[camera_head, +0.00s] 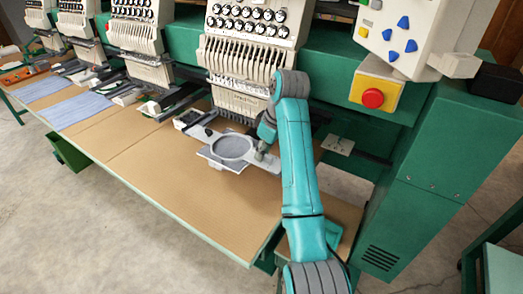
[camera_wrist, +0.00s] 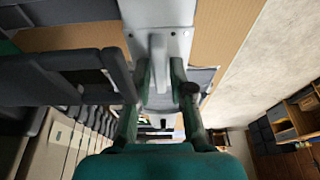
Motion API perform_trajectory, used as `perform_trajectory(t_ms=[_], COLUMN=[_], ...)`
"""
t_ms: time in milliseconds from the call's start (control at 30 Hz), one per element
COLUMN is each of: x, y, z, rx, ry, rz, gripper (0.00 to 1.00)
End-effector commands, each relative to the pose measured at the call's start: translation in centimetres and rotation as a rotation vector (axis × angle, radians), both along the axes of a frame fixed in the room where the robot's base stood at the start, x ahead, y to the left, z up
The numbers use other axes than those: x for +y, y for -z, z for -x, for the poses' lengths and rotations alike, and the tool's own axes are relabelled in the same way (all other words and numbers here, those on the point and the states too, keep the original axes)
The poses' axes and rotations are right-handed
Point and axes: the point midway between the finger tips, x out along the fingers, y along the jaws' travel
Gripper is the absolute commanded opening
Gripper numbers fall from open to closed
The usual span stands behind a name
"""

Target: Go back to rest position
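A grey hoop frame with a round ring (camera_head: 232,147) lies flat at the sewing arm of the nearest embroidery head, above the tan table. My gripper (camera_head: 262,152) is at the right side of this frame, low over it. In the wrist view the two green fingers of my gripper (camera_wrist: 160,75) stand on either side of a narrow upright grey tab (camera_wrist: 157,52) on a light grey plate (camera_wrist: 175,15). The fingers are close to the tab. I cannot tell whether they touch it.
The nearest embroidery head (camera_head: 243,60) rises just behind my gripper. A control panel (camera_head: 398,35) and red stop button (camera_head: 372,98) are to the right. A green cabinet (camera_head: 440,150) stands at the right. Blue cloths (camera_head: 85,112) lie on the table (camera_head: 180,180), whose front middle is clear.

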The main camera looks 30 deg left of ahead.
Motion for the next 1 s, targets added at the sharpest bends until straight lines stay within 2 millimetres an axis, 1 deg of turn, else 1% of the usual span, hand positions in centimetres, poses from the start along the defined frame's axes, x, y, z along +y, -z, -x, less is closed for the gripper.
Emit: perform_trajectory(t_ms=[67,567,667,1000], x=[0.0,0.2,1.2,7.0], y=[0.0,0.0,0.1,-0.1], z=[0.0,0.0,0.1,0.4], rx=[0.0,-0.001,-0.01,-0.066], ry=[0.0,-0.001,-0.006,0.016], rz=[0.0,-0.005,-0.03,-0.237], gripper=[0.43,0.43,0.43,0.43])
